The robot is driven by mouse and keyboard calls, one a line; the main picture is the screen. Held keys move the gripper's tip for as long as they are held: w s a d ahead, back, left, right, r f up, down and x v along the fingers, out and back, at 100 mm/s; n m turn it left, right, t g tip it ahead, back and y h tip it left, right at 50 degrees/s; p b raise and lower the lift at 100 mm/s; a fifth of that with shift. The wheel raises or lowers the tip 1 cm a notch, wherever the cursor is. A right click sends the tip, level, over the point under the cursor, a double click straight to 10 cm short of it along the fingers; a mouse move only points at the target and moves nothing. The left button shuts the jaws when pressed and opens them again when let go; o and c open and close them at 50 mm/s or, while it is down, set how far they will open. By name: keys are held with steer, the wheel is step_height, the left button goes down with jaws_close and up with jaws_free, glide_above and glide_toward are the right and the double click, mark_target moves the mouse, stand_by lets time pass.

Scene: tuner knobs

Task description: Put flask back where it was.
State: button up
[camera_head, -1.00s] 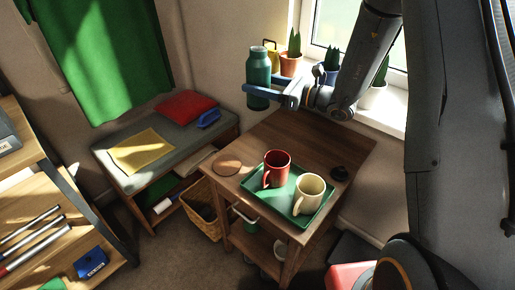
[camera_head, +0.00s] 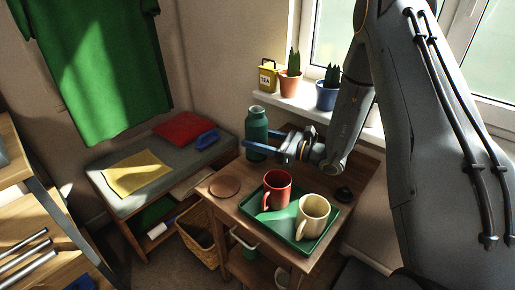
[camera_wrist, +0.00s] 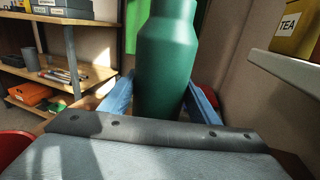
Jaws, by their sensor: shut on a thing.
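A round brown coaster (camera_head: 225,187) lies bare at the table's left front.
A green tray (camera_head: 291,238) with a red mug (camera_head: 277,190) and a cream mug (camera_head: 312,217) covers the table's front. A small black object (camera_head: 343,194) lies right of it. The windowsill holds a yellow tea tin (camera_head: 268,77) and potted plants. A cushioned bench (camera_head: 128,204) stands left.

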steer(key=shift+f, duration=1.8)
steer(key=shift+f, duration=0.15)
steer(key=o, duration=1.5)
steer(key=shift+o, duration=0.2)
steer(key=shift+s+d, duration=0.1)
steer(key=shift+d, duration=0.15)
steer(key=b+v, duration=0.1)
steer(key=v, duration=1)
steer(key=shift+s+d, duration=0.15)
steer(key=shift+d, duration=0.1)
steer(key=shift+r, duration=0.2)
